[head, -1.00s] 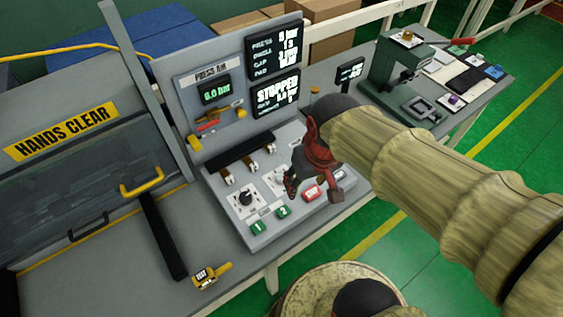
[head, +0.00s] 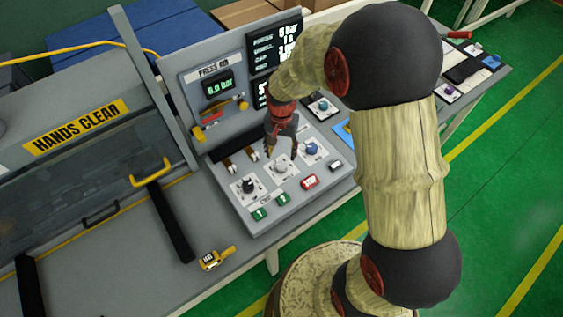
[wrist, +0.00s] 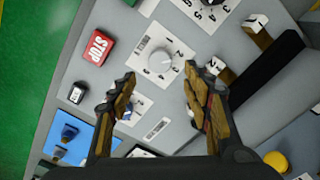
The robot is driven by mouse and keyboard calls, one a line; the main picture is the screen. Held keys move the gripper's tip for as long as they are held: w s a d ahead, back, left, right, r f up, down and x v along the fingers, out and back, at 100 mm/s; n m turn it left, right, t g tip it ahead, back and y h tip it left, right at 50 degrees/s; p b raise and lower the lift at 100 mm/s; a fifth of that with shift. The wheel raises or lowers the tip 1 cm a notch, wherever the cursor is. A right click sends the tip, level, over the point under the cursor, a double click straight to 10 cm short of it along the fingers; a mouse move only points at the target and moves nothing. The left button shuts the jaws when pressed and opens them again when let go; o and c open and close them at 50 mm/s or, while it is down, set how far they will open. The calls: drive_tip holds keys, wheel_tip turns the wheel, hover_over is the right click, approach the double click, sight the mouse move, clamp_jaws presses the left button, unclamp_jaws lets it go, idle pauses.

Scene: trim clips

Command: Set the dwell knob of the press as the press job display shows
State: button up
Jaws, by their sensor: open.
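The press panel (head: 235,205) carries a row of knobs: a black one (head: 248,185), a pale one (head: 280,168) and a blue one (head: 311,148). Their name labels are too small to read. In the wrist view the pale knob (wrist: 163,68) sits on a white numbered dial, just beyond my fingertips. My gripper (head: 280,150) is open and empty above the panel, near the pale knob; it also shows in the wrist view (wrist: 160,78). The job display (head: 286,45) is partly hidden by my arm. Its top line reads 5 bar; the second looks like 1 s, blurred.
Green buttons (head: 259,214) line the panel's front. Lever switches (head: 227,166) and a black bar stand behind the knobs. A yellow gauge (head: 212,259) lies on the bench.

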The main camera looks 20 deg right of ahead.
sight(281, 165)
wheel_tip(281, 165, down, 8)
drive_tip(key=shift+w+r, duration=0.1)
drive_tip(key=shift+r, duration=0.05)
idle(0.4)
drive_tip(key=c, duration=1.1)
drive_tip(key=shift+c, duration=0.2)
